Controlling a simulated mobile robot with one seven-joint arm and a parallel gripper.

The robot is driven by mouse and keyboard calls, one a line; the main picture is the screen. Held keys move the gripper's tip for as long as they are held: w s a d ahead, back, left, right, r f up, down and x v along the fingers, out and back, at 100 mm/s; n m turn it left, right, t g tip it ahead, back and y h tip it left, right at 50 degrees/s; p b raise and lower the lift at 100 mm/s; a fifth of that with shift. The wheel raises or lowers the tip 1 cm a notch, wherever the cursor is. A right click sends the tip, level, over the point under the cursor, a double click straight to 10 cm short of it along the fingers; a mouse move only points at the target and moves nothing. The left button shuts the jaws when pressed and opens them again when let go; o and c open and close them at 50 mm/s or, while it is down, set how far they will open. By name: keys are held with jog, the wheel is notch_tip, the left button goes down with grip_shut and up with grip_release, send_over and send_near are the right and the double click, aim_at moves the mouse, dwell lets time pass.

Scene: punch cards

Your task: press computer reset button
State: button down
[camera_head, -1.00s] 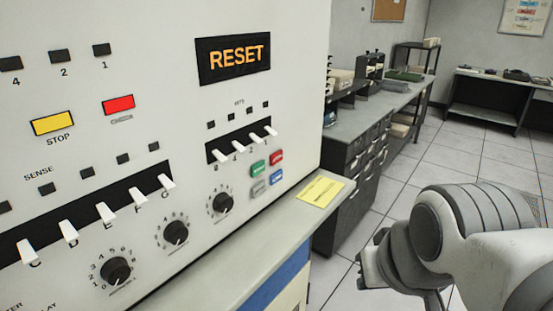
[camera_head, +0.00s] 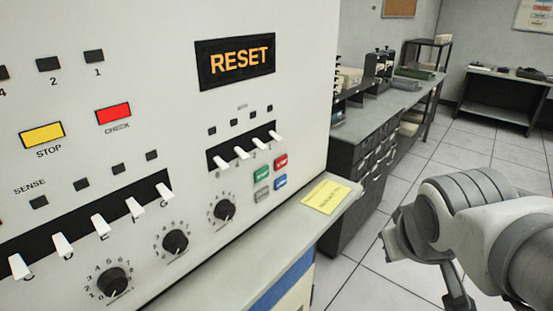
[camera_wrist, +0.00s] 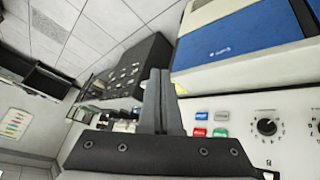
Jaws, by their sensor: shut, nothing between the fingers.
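The computer's pale front panel (camera_head: 150,130) fills the left of the head view. It bears a dark plate with a lit orange RESET label (camera_head: 235,61). Below it is a cluster of small buttons: green (camera_head: 261,174), red (camera_head: 281,161), blue (camera_head: 280,182) and grey (camera_head: 261,195). Their lettering is too small to read. The cluster also shows in the wrist view, right of my fingers, with the blue button (camera_wrist: 201,116) and red button (camera_wrist: 199,132). My gripper (camera_wrist: 158,78) is shut and empty, apart from the buttons. In the head view my arm is at the lower right, away from the panel.
Toggle switches (camera_head: 100,228) and black dials (camera_head: 175,242) project from the panel. A ledge (camera_head: 235,258) with a yellow note (camera_head: 325,196) runs below it. A dark cabinet (camera_head: 352,200) stands beyond the ledge. Tiled floor (camera_head: 380,280) is open on the right.

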aim_at(262, 195)
jog(key=w+a+n+t+p, duration=0.1)
jog(key=w+n+t+p, duration=0.25)
jog(key=w+n, duration=0.75)
jog(key=w+a+f+n+g+y+p, duration=0.1)
jog(key=w+a+f+n+y, duration=0.1)
jog(key=a, duration=0.4)
jog(key=w+a+f+n+g+y+p, duration=0.2)
jog(key=a+f+n+y, duration=0.3)
jog(key=a, duration=0.1)
jog(key=shift+w+n+y, duration=0.3)
jog(key=shift+f, duration=0.1)
jog(key=w+a, duration=0.5)
jog(key=a, duration=0.2)
jog(key=shift+w, duration=0.2)
dwell(0.6)
